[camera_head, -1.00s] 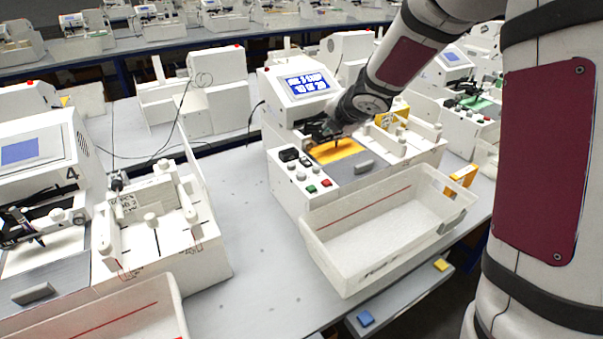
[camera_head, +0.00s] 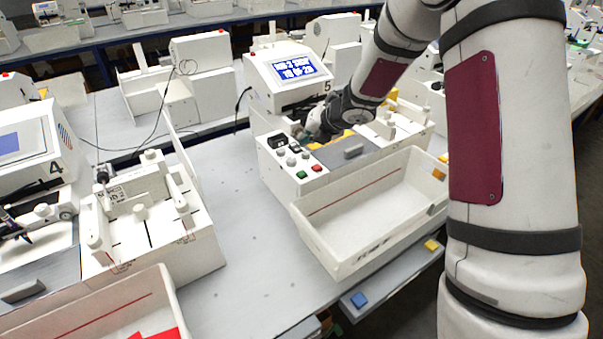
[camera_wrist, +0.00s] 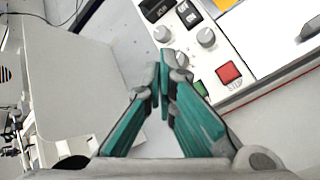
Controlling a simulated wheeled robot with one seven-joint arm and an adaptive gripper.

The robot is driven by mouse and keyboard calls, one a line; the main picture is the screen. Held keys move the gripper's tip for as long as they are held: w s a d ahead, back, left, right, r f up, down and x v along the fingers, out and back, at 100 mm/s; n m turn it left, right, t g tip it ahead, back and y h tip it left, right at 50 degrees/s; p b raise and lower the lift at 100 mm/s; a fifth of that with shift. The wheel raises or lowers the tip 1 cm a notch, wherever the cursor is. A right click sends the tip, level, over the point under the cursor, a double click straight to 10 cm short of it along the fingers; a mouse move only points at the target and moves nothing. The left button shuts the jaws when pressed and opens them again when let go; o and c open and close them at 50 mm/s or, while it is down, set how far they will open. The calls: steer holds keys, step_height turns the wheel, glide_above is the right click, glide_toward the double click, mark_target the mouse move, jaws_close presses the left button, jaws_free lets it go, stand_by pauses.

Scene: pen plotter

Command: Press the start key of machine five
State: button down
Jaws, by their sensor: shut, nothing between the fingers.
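Machine five (camera_head: 270,95) is a white plotter with a lit blue screen (camera_head: 296,69) and a "5" beside it. Its front panel has knobs, a green key (camera_head: 301,175) and a red key (camera_head: 317,168). In the wrist view, the red key (camera_wrist: 229,73) is in full sight, and the green key (camera_wrist: 201,88) shows beside my right finger. My gripper (camera_wrist: 160,77) is shut and empty, its tips just left of the panel's knobs in the picture. In the head view, my gripper (camera_head: 305,134) is small and partly hidden behind the panel's back edge and my wrist.
A white bin (camera_head: 345,232) stands before machine five. Machine four (camera_head: 20,190) stands at left, with bare grey table (camera_head: 240,240) between. A white side panel (camera_wrist: 75,85) stands left of my fingers.

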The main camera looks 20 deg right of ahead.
steer(key=b, duration=0.6)
glide_above(305, 172)
steer(key=f, duration=0.7)
steer(key=shift+w+a+f, duration=0.1)
steer(key=shift+w+f, duration=0.05)
steer(key=shift+w, duration=0.05)
steer(key=shift+s+f+b, duration=0.15)
steer(key=shift+f+b, duration=0.25)
steer(key=shift+f, duration=0.05)
stand_by(0.4)
steer(key=shift+f+b, duration=0.4)
steer(key=shift+f+b, duration=0.4)
steer(key=shift+b, duration=0.05)
stand_by(0.8)
steer(key=shift+r, duration=0.1)
stand_by(0.3)
steer(key=shift+r+p, duration=0.75)
steer(key=shift+p, duration=0.05)
